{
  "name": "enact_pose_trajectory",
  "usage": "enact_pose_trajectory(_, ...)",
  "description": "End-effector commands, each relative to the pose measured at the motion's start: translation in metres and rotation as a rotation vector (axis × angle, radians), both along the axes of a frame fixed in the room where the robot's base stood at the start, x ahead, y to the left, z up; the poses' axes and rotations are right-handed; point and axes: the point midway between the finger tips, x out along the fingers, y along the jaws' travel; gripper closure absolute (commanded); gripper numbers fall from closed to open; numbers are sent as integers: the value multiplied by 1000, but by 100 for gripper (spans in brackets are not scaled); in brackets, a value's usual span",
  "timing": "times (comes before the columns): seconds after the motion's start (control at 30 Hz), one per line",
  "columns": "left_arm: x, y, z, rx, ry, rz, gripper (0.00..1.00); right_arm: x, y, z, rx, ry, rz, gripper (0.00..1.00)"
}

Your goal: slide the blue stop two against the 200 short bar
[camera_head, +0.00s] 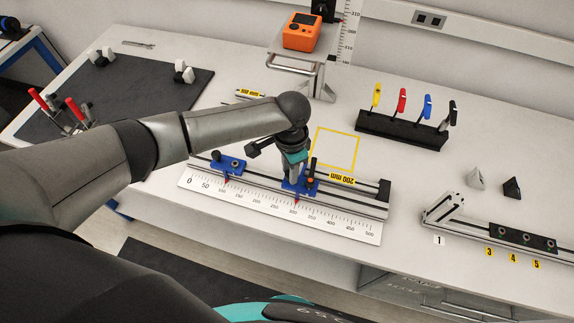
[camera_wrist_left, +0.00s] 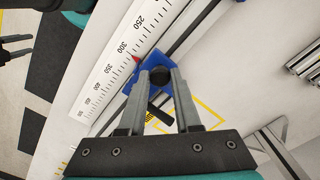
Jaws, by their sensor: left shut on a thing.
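The blue stop two (camera_head: 298,187) sits on the rail, its red pointer near the 300 mark of the ruler (camera_head: 352,222). It also shows in the wrist view (camera_wrist_left: 148,76). My left gripper (camera_wrist_left: 158,82) is shut on its round black knob, with a finger on either side. The other blue stop (camera_head: 228,166) is at left, near 100. A yellow 200 mm label (camera_head: 342,180) lies just right of stop two, behind the front of the rail. The bar under it is hard to make out.
A yellow outlined square (camera_head: 336,148) on the table behind the rail is empty. A black rack of coloured handles (camera_head: 402,131) and an orange device (camera_head: 302,32) stand further back. Another rail (camera_head: 490,231) is at right.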

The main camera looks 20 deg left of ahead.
Motion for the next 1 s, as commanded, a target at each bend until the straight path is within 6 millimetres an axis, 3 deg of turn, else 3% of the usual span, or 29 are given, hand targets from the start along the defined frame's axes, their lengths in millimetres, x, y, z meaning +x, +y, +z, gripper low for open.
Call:
enact_pose_trajectory(0.17, 1, -3, 1, -7, -3, -2, 100, 0, 0, -1, 0, 0, 0, 50)
enact_pose_trajectory(0.2, 1, -3, 1, -8, -2, -2, 66, 0, 0, -1, 0, 0, 0, 50)
enact_pose_trajectory(0.43, 0, -2, 0, -5, -2, -1, 40, 0, 0, -1, 0, 0, 0, 50)
enact_pose_trajectory(0.77, 0, -1, 3, -3, -1, -1, 39, 0, 0, -1, 0, 0, 0, 50)
enact_pose_trajectory(1.0, 2, -1, 39, -5, -6, -2, 39, 0, 0, 4, 0, 0, 0, 50)
